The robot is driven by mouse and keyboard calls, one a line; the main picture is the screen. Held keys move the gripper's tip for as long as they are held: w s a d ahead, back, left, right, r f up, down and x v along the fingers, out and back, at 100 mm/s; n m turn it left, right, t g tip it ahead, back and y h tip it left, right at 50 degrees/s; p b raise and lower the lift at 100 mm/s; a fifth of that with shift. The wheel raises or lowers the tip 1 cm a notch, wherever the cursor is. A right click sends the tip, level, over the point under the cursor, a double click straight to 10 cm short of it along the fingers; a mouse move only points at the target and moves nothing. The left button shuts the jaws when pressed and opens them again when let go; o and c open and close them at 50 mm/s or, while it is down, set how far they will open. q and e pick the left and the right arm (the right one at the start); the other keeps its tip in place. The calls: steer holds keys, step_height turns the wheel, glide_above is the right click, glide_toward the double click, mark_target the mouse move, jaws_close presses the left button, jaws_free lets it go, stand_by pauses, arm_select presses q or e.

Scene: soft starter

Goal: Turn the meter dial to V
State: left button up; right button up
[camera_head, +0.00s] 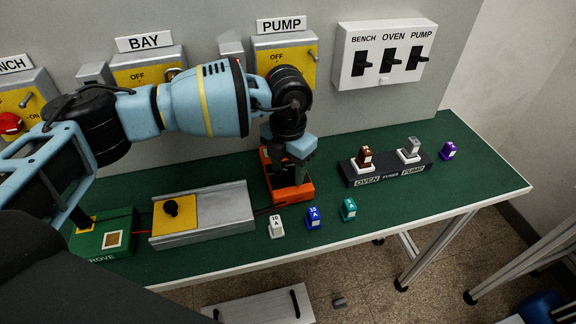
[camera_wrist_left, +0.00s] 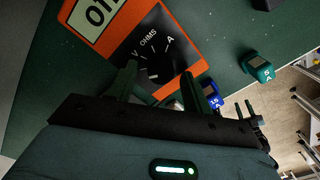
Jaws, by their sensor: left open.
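The orange meter (camera_head: 293,194) stands on the green bench top, partly hidden behind my left gripper (camera_head: 296,166). In the left wrist view the meter (camera_wrist_left: 118,22) shows a pale display at its upper left, cut off by the frame. Its black dial (camera_wrist_left: 168,58) has the marks V, OHMS and A around it. My left gripper (camera_wrist_left: 160,88) is open, with its two fingers pointing at the dial and on either side of its lower part. I cannot tell whether the fingers touch the knob or where the pointer stands. My right gripper is not in view.
White, blue and teal fuse blocks (camera_head: 314,217) stand in front of the meter. A fuse holder (camera_head: 385,168) and a purple block (camera_head: 449,150) stand to the right. A grey box with a yellow plate (camera_head: 232,214) is to the left. Switch boxes (camera_head: 383,54) hang behind.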

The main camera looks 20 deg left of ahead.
arm_select(q)
steer(key=c, duration=1)
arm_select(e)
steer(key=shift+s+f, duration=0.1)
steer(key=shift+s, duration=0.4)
arm_select(q)
steer(key=shift+m, duration=0.4)
steer(key=m, duration=0.4)
steer(key=shift+a+m, duration=0.1)
steer(key=shift+m, duration=1.1)
steer(key=shift+w, duration=0.1)
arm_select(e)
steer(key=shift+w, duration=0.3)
arm_select(q)
steer(key=shift+m, duration=0.4)
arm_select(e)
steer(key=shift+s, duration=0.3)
